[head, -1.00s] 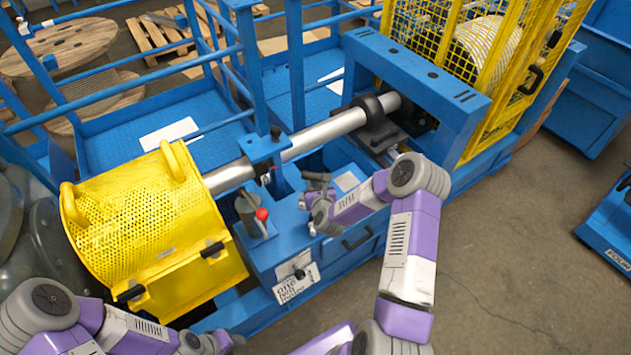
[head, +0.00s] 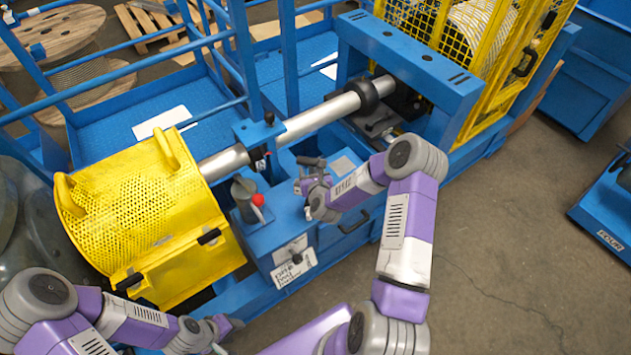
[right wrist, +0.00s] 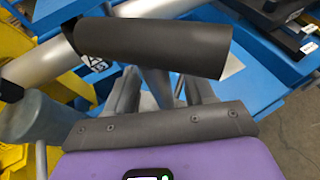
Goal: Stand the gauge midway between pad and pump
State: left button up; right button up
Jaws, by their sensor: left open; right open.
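The gauge appears to be the dark T-shaped piece (head: 312,162) above the blue cabinet top, with a thick dark cylinder (right wrist: 155,48) across a thin stem. My right gripper (head: 304,187) is open, its fingers close around or beside the stem; contact is unclear. The stem's foot is hidden. The pump (head: 246,198), a grey body with a red-knobbed lever, stands on the cabinet left of the gauge; its grey body (right wrist: 38,122) also shows in the right wrist view. A pale flat pad (head: 342,166) lies right of the gauge. My left gripper (head: 222,327) is open and empty, low by the yellow guard.
A yellow perforated guard (head: 130,215) stands left of the cabinet. A silver shaft (head: 315,118) runs behind it through a blue clamp (head: 258,131). A paper label (head: 294,268) hangs on the cabinet front. Open floor (head: 500,240) lies to the right.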

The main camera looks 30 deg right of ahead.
jog(key=v, duration=1.1)
jog(key=s+a+f+n+g+y, duration=0.3)
jog(key=a+f+n, duration=0.3)
jog(key=n, duration=0.4)
jog(key=s+a+f+n+g+y, duration=0.2)
jog(key=s+a+f+n+y, duration=0.25)
jog(key=a+n, duration=0.45)
jog(key=s+a+f+n+g, duration=0.2)
jog(key=s+n, duration=0.4)
jog(key=n, duration=0.3)
jog(key=s+a+f+n+g, duration=0.2)
jog(key=s+n+g, duration=0.3)
jog(key=n, duration=0.4)
jog(key=shift+s+a+f+y, duration=0.35)
jog(key=shift+s+f+y, duration=0.1)
jog(key=shift+f, duration=0.1)
